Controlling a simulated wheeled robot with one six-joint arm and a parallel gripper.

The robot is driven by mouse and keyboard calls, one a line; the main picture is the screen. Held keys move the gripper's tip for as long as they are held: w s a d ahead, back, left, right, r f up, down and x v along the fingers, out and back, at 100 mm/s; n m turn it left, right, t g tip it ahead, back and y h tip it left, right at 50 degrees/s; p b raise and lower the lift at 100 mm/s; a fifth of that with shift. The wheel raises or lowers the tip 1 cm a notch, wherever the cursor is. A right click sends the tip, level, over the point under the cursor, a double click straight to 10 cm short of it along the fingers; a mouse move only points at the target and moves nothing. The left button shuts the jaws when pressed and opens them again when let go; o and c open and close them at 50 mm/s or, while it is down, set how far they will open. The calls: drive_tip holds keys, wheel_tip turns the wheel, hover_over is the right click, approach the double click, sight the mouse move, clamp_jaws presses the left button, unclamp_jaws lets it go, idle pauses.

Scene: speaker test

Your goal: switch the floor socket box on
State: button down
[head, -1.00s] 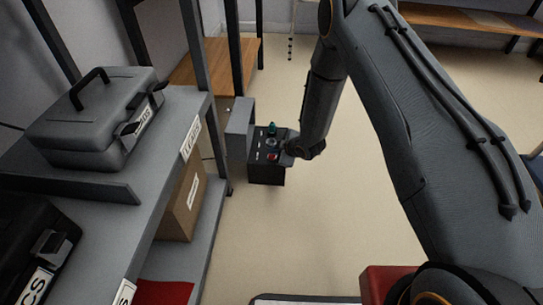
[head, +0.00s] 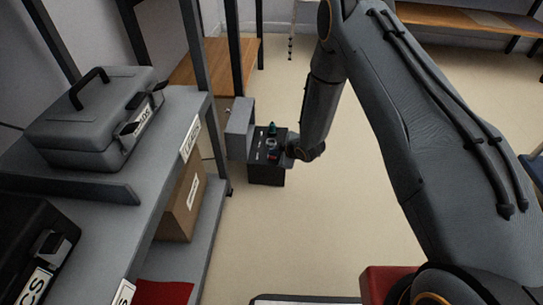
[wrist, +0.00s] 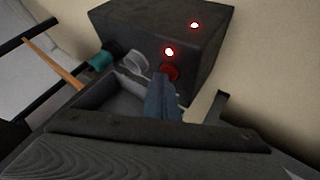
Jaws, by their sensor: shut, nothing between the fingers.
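The floor socket box (head: 266,175) is a dark box standing on the floor beyond the shelf. Its top carries a teal part (head: 272,128) and small controls. In the wrist view the box (wrist: 130,22) shows two lit red lights (wrist: 169,52), a red round button (wrist: 172,72), a pale ring (wrist: 136,58) and the teal part (wrist: 103,59). My gripper (wrist: 164,80) is shut and empty, its tips at the red button and partly covering it. I cannot tell whether they touch it. In the head view my gripper (head: 288,150) is at the box's right side.
A grey shelf (head: 150,185) with a grey toolbox (head: 95,120) and a cardboard box (head: 183,205) stands on the left. A grey block (head: 240,128) stands against the box's left side. The floor right of the box is clear.

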sight(274, 158)
drive_tip(key=shift+r+p, duration=0.4)
drive_tip(key=shift+r, duration=0.2)
drive_tip(key=shift+r+p, duration=2.05)
drive_tip(key=shift+r, duration=0.85)
